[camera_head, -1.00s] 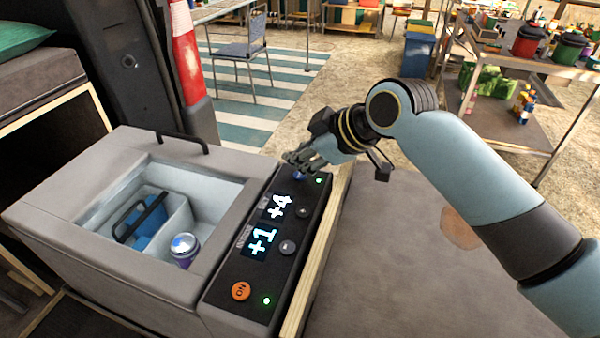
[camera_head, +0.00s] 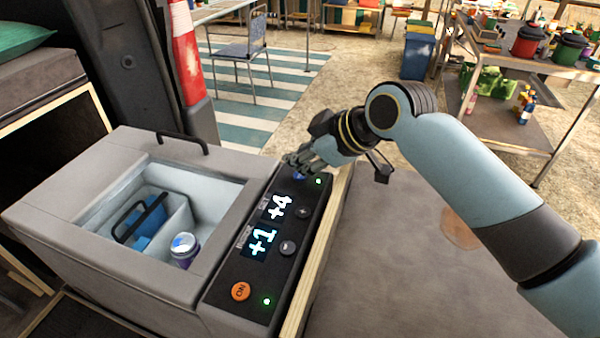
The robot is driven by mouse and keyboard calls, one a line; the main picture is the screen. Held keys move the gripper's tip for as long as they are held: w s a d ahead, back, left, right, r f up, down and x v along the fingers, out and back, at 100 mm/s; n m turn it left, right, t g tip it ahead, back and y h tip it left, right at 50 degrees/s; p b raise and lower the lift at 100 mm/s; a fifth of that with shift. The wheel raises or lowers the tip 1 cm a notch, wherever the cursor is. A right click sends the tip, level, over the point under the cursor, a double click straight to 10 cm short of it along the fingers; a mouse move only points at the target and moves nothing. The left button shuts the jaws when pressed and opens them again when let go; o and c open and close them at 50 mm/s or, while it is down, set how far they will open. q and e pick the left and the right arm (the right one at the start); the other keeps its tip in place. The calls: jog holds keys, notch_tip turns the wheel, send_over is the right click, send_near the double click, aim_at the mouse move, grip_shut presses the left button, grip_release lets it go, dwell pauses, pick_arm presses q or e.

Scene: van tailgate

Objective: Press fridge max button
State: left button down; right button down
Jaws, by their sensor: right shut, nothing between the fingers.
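The grey fridge (camera_head: 60,215) stands open on the left, with a dark control panel (camera_head: 222,288) along its right side. The panel display (camera_head: 262,240) reads +1 and +4. An orange ON button (camera_head: 240,291) is at the near end, and two dark round buttons, one lower (camera_head: 287,248) and one upper (camera_head: 303,212), sit beside the display. A blue button (camera_head: 299,176) at the far end is partly hidden by my right gripper (camera_head: 297,163). The right gripper is shut and empty, with its fingertips at or just above that button; contact cannot be told. Green lights glow at both panel ends. My left gripper is out of view.
Inside the fridge are a blue item with a black handle (camera_head: 140,218) and a purple-and-white can (camera_head: 184,250). A black bar handle (camera_head: 182,138) rises at its back edge.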

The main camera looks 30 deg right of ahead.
aim_at(301, 175)
jog(key=shift+f, duration=0.3)
jog(key=shift+f, duration=0.15)
dwell(0.4)
jog(key=shift+r+p, duration=0.6)
jog(key=shift+p, duration=0.15)
notch_tip(301, 175, up, 6)
jog(key=p, duration=0.6)
jog(key=shift+d, duration=0.1)
